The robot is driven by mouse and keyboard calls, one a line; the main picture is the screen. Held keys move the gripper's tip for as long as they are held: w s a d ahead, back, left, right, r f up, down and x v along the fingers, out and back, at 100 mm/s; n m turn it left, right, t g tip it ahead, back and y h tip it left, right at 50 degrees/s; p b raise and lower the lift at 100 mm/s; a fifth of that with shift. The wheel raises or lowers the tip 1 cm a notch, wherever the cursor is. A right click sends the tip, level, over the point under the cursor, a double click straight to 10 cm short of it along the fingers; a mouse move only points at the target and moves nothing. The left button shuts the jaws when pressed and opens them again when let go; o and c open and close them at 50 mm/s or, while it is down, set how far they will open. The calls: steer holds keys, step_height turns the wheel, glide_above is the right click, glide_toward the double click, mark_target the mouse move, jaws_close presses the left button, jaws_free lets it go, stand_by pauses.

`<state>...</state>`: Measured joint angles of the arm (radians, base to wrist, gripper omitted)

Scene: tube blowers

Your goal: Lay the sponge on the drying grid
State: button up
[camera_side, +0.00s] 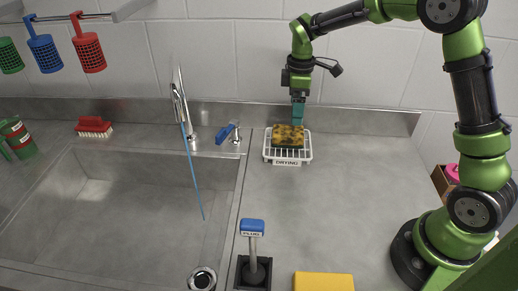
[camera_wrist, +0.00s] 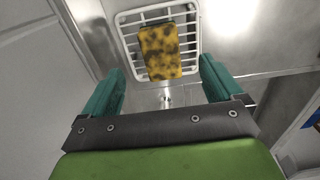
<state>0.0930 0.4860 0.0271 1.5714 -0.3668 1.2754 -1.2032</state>
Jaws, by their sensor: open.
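A yellow sponge with dark blotches (camera_side: 288,135) lies on the white wire drying grid (camera_side: 267,155), which carries a "DRYING" label at its front. In the wrist view the sponge (camera_wrist: 160,52) rests on the bars of the grid (camera_wrist: 121,18), roughly in its middle. My gripper (camera_side: 297,112) is just above and behind the sponge in the side view. In the wrist view my gripper (camera_wrist: 163,82) has its teal fingers spread wide, with nothing held between them.
A steel sink (camera_side: 130,205) with a faucet (camera_side: 180,105) and a blue hose (camera_side: 193,170) is at left. A blue-topped "PLUG" stand (camera_side: 252,228) and a yellow block (camera_side: 323,282) are at the front. A red brush (camera_side: 94,126) sits at back left.

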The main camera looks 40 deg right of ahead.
steer(key=s+a+r+m+t, duration=0.2)
steer(key=s+r+m, duration=0.1)
steer(key=s+r, duration=0.25)
steer(key=s+a+r+m+t, duration=0.1)
steer(key=s+a+r+m, duration=0.1)
steer(key=s+r, duration=0.3)
steer(key=s+a+r+m+t+y, duration=0.1)
steer(key=s+m+t, duration=0.3)
steer(key=s+m, duration=0.4)
steer(key=s+a+y, duration=0.1)
steer(key=s, duration=0.2)
steer(key=shift+s+a, duration=0.25)
steer(key=shift+a, duration=0.05)
